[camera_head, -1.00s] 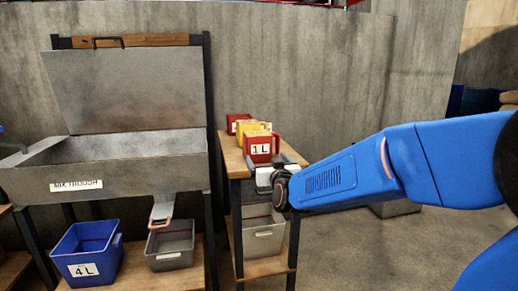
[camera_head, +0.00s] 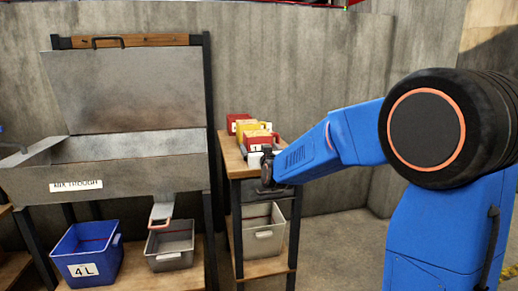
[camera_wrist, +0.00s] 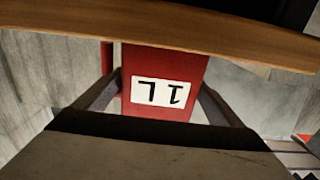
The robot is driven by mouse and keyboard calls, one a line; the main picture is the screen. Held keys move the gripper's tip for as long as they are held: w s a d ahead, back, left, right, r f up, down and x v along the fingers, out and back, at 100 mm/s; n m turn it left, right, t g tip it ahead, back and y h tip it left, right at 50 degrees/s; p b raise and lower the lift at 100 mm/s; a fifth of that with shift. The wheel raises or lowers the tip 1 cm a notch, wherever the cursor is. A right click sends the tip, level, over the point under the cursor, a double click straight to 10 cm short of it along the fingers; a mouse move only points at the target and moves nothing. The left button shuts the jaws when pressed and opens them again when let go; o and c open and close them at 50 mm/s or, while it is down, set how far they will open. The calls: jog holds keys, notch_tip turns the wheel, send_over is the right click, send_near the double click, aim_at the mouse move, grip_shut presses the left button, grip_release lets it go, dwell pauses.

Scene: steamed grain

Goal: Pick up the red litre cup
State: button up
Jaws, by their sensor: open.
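The red litre cup (camera_head: 256,136), with a white 1 L label, stands on the small wooden table at the centre of the head view. Its lower part is hidden by my gripper (camera_head: 261,162). In the wrist view the red cup (camera_wrist: 165,65) appears upside down, with its label facing me. My gripper (camera_wrist: 157,92) is open, with one finger showing on each side of the cup. I cannot tell whether either finger touches it.
A yellow cup (camera_head: 248,124) and another red cup (camera_head: 232,124) stand close behind. The wooden table edge (camera_wrist: 150,32) crosses the wrist view. A metal trough (camera_head: 130,180) stands left, above a blue 4 L bin (camera_head: 88,250) and a grey bin (camera_head: 172,246). A light bin (camera_head: 262,238) sits below.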

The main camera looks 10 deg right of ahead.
jog(key=shift+w+r, duration=0.2)
jog(key=shift+w, duration=2.1)
jog(key=c, duration=1.8)
